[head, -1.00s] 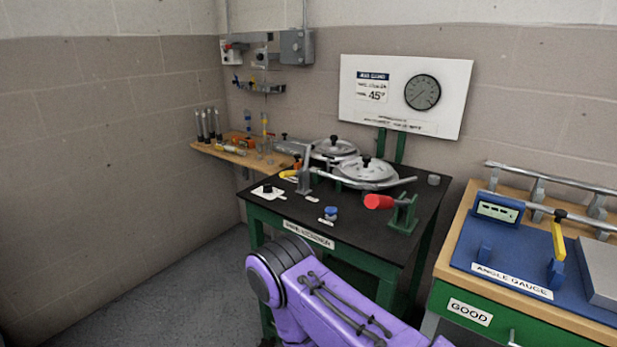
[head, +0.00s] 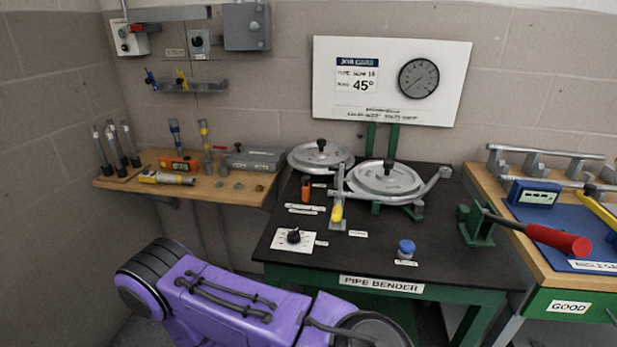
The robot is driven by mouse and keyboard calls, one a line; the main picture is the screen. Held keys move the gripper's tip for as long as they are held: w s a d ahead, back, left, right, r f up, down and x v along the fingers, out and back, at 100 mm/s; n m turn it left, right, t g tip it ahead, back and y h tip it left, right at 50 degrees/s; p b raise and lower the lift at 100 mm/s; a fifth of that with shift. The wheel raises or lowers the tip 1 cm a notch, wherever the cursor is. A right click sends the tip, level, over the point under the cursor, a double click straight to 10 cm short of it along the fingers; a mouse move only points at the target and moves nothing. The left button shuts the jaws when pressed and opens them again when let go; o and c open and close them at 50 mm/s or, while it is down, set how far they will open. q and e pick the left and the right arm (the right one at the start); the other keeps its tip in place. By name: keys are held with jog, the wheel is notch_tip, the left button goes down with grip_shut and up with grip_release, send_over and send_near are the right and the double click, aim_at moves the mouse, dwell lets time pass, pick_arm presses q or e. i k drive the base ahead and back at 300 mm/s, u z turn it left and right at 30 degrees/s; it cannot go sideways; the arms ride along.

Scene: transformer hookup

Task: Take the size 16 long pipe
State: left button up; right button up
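Several dark grey pipes with light tops (head: 117,145) stand upright at the left end of the wooden wall shelf (head: 200,185). Their sizes cannot be read. The job card board (head: 392,80) on the back wall shows 45° and a pipe line that seems to read 16. A purple arm of mine crosses the bottom of the head view. Neither gripper shows.
The black-topped pipe bender table (head: 310,262) with round dies (head: 385,178) stands in the middle. A red-handled lever (head: 558,243) sticks out at its right. The angle gauge bench (head: 540,285) stands at the right. The shelf also holds tools and a grey box (head: 255,159).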

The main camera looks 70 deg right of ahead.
aim_at(383, 199)
jog(key=i, duration=0.7)
jog(key=z, duration=3.05)
